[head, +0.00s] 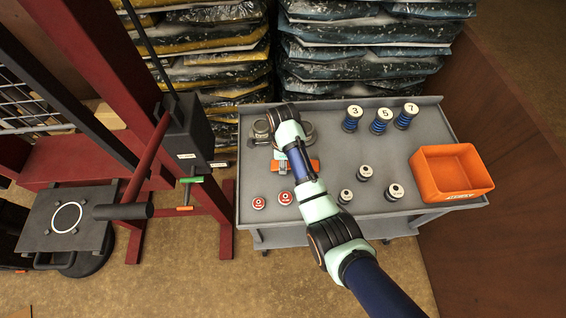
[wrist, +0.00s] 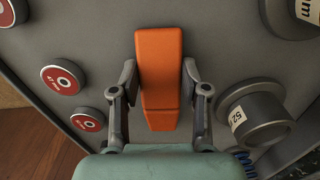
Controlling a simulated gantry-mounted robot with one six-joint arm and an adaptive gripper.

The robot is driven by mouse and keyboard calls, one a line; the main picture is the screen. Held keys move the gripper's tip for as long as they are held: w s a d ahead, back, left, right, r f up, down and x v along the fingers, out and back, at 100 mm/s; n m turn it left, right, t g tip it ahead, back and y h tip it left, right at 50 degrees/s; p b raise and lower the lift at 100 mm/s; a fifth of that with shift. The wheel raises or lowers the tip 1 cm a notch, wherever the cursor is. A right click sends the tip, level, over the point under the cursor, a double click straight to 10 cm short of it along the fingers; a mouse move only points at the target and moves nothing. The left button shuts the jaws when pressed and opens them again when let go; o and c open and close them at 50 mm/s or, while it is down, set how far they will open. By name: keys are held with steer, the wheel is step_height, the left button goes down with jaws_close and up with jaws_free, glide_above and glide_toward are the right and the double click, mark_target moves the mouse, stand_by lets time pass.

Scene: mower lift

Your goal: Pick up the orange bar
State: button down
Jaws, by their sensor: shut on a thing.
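The orange bar (wrist: 160,55) lies lengthwise between the two fingers of my gripper (wrist: 160,82) in the wrist view, its far end sticking out past the fingertips. The fingers close on its long sides. In the head view the bar (head: 308,165) shows partly on or just above the grey table, with its middle behind my gripper (head: 284,164). I cannot tell whether a gap separates the bar from the table top.
The grey table (head: 320,207) also carries red discs (head: 285,198), grey cylinders (head: 365,172), blue springs numbered 3, 5 and 7 (head: 380,122), and an orange bin (head: 452,193). A red lift frame (head: 132,115) stands left. Stacked bags (head: 365,50) are behind.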

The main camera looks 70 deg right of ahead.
step_height(320, 180, up, 20)
steer(key=p, duration=1.2)
steer(key=shift+p, duration=0.4)
